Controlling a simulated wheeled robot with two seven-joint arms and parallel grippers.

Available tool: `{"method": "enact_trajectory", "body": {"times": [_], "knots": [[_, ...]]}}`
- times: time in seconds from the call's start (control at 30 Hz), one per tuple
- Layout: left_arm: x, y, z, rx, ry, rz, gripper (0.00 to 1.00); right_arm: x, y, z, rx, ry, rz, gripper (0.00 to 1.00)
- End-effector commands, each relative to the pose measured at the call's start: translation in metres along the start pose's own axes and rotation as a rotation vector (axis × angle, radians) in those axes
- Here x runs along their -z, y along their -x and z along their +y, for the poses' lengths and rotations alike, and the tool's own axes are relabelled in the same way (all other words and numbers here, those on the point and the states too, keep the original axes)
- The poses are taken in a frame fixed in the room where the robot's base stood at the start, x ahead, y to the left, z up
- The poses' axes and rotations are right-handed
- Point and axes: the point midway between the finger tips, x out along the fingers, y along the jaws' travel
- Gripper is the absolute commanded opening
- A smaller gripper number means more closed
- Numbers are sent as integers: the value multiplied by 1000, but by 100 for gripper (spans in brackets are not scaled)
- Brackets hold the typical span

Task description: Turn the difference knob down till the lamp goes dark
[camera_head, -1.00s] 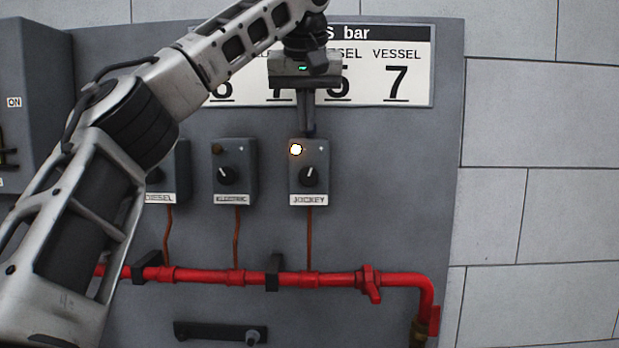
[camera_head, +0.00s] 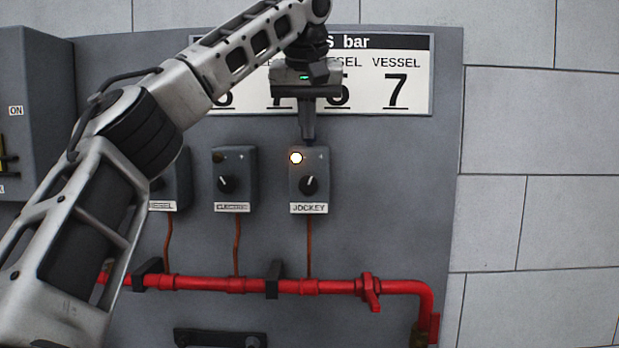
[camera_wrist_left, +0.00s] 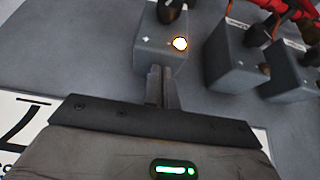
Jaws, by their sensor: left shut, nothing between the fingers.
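The grey jockey box (camera_head: 296,184) is on the panel, with its lit lamp (camera_head: 296,158) at upper left and a dark knob (camera_head: 309,186) below. The knob's pale pointer stands nearly upright. No difference label is readable. In the left wrist view, the lamp (camera_wrist_left: 180,44) glows and the dark knob (camera_wrist_left: 171,12) is partly cut off at the top edge. My left gripper (camera_head: 307,138) is shut and empty, its fingers pointing down at the box's top edge, above the knob. The fingers (camera_wrist_left: 161,72) overlap the box's edge in the left wrist view; contact is unclear. My right gripper is not in view.
A red pipe (camera_head: 330,286) with a red valve handle (camera_head: 370,291) runs below. A vessel pressure sign (camera_head: 413,85) is behind the gripper. The panel right of the jockey box is clear.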

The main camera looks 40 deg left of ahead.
Motion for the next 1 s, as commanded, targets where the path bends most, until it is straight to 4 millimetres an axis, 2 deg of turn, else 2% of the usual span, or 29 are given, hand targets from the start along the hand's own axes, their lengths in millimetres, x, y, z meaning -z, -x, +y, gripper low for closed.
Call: {"method": "enact_trajectory", "body": {"times": [1.0], "knots": [[2, 1, 5, 0, 1, 3, 0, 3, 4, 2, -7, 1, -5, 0]]}}
